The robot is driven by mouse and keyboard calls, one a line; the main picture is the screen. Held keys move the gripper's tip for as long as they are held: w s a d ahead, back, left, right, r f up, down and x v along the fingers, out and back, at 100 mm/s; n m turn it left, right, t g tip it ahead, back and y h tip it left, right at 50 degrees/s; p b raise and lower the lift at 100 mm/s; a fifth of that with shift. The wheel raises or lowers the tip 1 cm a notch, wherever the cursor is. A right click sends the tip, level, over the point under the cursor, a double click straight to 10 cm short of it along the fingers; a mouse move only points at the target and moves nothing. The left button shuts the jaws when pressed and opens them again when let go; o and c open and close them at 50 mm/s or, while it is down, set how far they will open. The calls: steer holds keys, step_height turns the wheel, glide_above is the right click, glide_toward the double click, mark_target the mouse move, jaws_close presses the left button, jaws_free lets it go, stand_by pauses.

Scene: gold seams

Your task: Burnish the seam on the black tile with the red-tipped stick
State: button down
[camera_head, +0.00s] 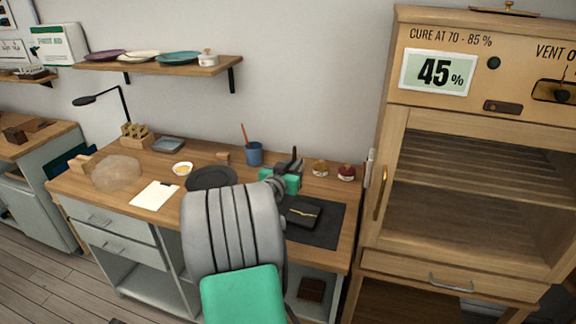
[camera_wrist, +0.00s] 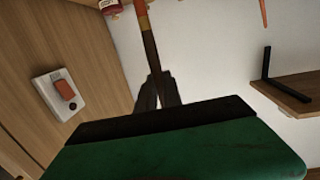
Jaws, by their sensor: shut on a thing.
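The black tile (camera_head: 304,212), with a thin gold seam line, lies on a dark mat (camera_head: 327,235) at the right end of the workbench. My gripper (camera_head: 291,167) is above the bench, behind the tile and apart from it. In the wrist view my gripper (camera_wrist: 158,100) is shut on a dark-shafted stick (camera_wrist: 148,50). A pale gold band and an orange-red part show farther along the stick, which runs out of the top of that view, so its far end is hidden. The stick is hard to make out in the head view.
A blue cup (camera_head: 254,154) holding an orange-red stick (camera_head: 244,134) stands left of my gripper. Two small jars, yellowish (camera_head: 320,168) and red (camera_head: 346,172), stand to its right. The wooden cabinet (camera_head: 398,190) borders the bench on the right. A wall shelf (camera_head: 165,68) hangs above.

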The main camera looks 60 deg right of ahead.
step_height(320, 180, down, 8)
steer(key=b, duration=0.2)
steer(key=shift+a+r+t, duration=0.25)
steer(key=shift+a+t, duration=0.05)
steer(key=shift+a, duration=0.15)
stand_by(1.1)
